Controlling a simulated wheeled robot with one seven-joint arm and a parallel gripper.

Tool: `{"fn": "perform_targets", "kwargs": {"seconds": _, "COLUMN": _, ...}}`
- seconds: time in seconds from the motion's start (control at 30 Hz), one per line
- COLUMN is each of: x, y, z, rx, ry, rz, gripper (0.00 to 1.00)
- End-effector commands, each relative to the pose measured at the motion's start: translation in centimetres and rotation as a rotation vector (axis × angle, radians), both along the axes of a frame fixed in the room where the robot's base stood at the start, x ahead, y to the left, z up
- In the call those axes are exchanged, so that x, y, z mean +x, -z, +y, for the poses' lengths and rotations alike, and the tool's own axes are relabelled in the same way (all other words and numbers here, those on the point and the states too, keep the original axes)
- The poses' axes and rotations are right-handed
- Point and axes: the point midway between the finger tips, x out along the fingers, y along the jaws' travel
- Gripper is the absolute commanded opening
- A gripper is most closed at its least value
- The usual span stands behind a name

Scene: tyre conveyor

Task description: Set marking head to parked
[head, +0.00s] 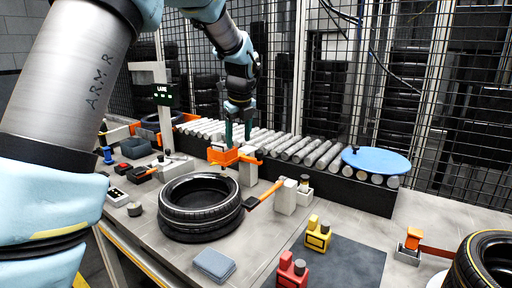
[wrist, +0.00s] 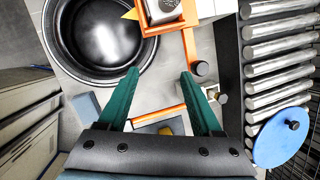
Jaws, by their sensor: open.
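My gripper (head: 238,132) is open and empty, pointing down above the orange bracket that I take for the marking head (head: 228,156). In the wrist view its two green fingers (wrist: 159,73) are apart with nothing between them. The marking head (wrist: 142,27) shows at the top of that view as an orange frame around a grey block, ahead of the fingertips. An orange bar with a black knob (wrist: 200,68) runs from it towards the right finger. The head is by a light grey post (head: 248,170), behind the stacked tyres (head: 200,222). I cannot tell any parked mark.
A second orange lever (head: 265,195) reaches from a grey block (head: 286,198) towards the tyres. The roller conveyor (head: 308,150) runs behind, with a blue disc (head: 376,161) on it.

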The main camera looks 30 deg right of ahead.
Motion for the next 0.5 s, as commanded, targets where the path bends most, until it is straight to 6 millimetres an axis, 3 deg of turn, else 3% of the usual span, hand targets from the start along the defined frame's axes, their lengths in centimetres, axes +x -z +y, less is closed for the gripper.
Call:
{"fn": "perform_targets", "kwargs": {"seconds": 0.03, "x": -0.4, "y": -0.9, "z": -2.4, "rx": 0.034, "ry": 0.121, "rz": -0.023, "gripper": 0.66}}
{"fn": "perform_targets", "kwargs": {"seconds": 0.1, "x": -0.8, "y": -1.6, "z": -4.6, "rx": 0.077, "ry": 0.259, "rz": -0.049, "gripper": 0.66}}
{"fn": "perform_targets", "kwargs": {"seconds": 0.2, "x": -1.3, "y": -2.3, "z": -6.7, "rx": 0.119, "ry": 0.388, "rz": -0.074, "gripper": 0.66}}
{"fn": "perform_targets", "kwargs": {"seconds": 0.37, "x": -1.4, "y": -2.2, "z": -7.6, "rx": 0.142, "ry": 0.454, "rz": -0.086, "gripper": 0.66}}
{"fn": "perform_targets", "kwargs": {"seconds": 0.5, "x": -0.7, "y": -0.6, "z": -7.7, "rx": 0.145, "ry": 0.453, "rz": -0.084, "gripper": 0.66}}
